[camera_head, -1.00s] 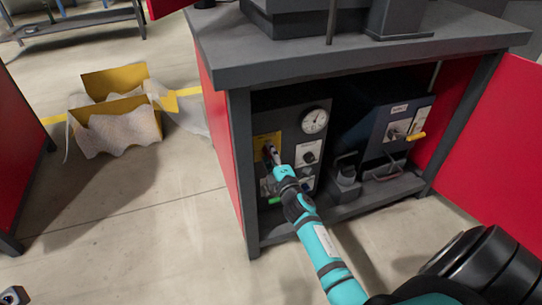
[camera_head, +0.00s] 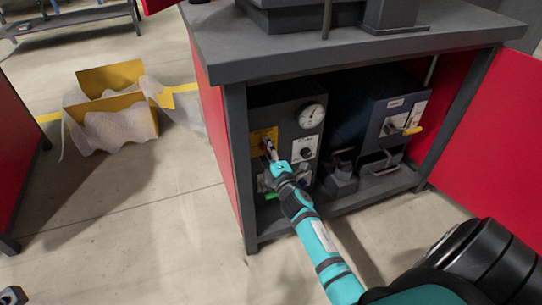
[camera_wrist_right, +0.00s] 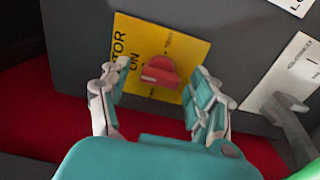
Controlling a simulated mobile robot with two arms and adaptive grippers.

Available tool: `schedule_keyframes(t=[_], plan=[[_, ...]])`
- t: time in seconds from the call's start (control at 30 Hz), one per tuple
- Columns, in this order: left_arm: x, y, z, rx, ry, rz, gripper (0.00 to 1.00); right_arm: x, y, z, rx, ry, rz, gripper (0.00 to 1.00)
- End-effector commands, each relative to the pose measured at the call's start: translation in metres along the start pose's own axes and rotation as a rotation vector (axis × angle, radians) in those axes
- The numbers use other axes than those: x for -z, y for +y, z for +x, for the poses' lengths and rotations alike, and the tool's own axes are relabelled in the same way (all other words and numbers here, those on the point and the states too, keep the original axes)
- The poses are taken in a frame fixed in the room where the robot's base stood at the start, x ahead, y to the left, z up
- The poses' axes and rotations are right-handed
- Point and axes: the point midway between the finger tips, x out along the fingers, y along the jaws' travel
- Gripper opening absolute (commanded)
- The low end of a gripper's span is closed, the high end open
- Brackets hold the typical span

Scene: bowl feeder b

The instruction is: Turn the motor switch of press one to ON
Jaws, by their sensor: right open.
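The motor switch is a red knob (camera_wrist_right: 160,71) on a yellow plate (camera_wrist_right: 189,52) in the right wrist view. "ON" shows left of the knob and part of a longer word beyond it. Which position the knob is set to I cannot tell. My right gripper (camera_head: 270,151) is at the plate in the head view, hiding most of the knob there. In the wrist view its teal and grey fingers are open, one on each side of the knob, with gaps visible. My left gripper is not recognisable in these views.
A round gauge (camera_head: 311,116) and a white switch plate (camera_head: 304,157) sit beside the yellow plate. A second control box (camera_head: 396,119) with a yellow handle stands right. The worktop (camera_head: 300,50) overhangs, and red panels flank the opening. A yellow box (camera_head: 110,78) lies on the floor.

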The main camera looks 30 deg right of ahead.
Motion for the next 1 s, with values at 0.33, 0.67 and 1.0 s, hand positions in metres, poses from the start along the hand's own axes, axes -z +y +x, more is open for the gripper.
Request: schedule_keyframes(t=[0.33,0.67,1.0], plan=[[0.0,0.001,0.001,-0.003,0.003,-0.001,0.59,0.001,-0.003,-0.064,0.005,0.001,0.001,0.63],[0.001,0.001,0.001,-0.004,0.004,-0.001,0.59,0.001,-0.001,-0.113,0.003,0.0,0.001,0.63],[0.001,0.001,0.001,-0.004,0.005,-0.001,0.59,0.001,-0.001,-0.118,0.001,0.001,0.0,0.63]])
